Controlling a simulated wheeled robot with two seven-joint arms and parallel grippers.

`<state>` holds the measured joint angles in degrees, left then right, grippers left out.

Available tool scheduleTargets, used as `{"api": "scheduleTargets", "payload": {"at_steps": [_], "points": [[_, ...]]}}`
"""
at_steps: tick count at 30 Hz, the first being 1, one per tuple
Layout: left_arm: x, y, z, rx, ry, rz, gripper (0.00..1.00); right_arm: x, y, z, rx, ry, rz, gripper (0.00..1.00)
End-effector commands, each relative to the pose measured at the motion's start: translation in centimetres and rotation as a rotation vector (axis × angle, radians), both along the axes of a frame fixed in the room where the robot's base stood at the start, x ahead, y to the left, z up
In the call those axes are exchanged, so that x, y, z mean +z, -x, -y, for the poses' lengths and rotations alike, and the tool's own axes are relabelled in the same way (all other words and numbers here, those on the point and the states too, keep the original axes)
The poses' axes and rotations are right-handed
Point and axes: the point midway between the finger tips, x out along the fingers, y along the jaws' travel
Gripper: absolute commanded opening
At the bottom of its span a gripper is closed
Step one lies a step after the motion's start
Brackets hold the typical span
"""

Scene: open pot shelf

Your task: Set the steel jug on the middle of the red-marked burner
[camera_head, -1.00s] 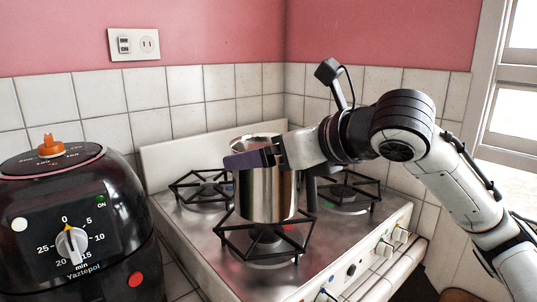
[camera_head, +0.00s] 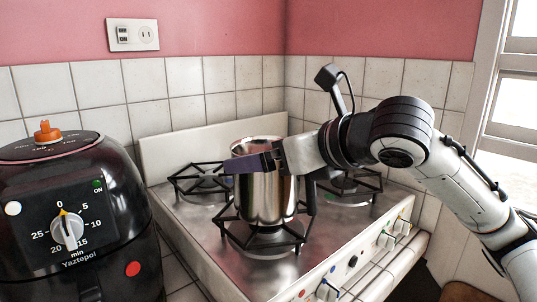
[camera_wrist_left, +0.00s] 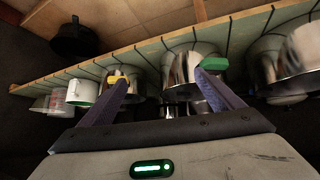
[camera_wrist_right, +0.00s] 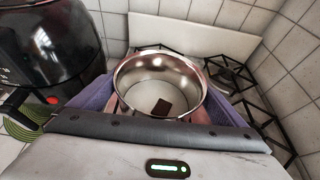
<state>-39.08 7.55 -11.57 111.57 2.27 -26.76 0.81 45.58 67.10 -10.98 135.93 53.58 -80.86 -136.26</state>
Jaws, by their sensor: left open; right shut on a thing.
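The steel jug (camera_head: 264,200), shiny and upright, is over the front burner (camera_head: 262,240) of the stove. Its base is at the black grate, resting on it or just above; I cannot tell which. My right gripper (camera_head: 248,161) is shut on the jug near its rim. The right wrist view looks down into the open jug (camera_wrist_right: 190,82), where a dark square patch shows at the bottom. No red mark is clear beside a burner. My left gripper (camera_wrist_left: 163,80) is open and empty, facing a shelf of pots in the left wrist view.
A black fryer (camera_head: 75,190) with a dial stands left of the stove. Back burners (camera_head: 200,182) lie behind, and a row of knobs (camera_head: 352,262) with small colour marks runs along the front. Steel pots and a white mug (camera_wrist_left: 80,92) stand on the shelf.

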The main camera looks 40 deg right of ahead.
Motion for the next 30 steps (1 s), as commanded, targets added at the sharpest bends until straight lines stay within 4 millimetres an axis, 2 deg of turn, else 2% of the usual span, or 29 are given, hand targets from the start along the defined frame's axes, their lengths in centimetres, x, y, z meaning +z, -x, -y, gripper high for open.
{"api": "scheduleTargets", "payload": {"at_steps": [1, 30], "points": [[0.27, 0.01, -0.04, 0.001, 0.000, 0.000, 0.87, 0.52, 0.01, 0.04, -0.001, 0.000, 0.011, 0.33], [0.84, 0.31, -0.06, 0.002, -0.001, -0.006, 0.87, 0.46, 0.02, 0.02, -0.001, 0.001, 0.010, 0.33]]}}
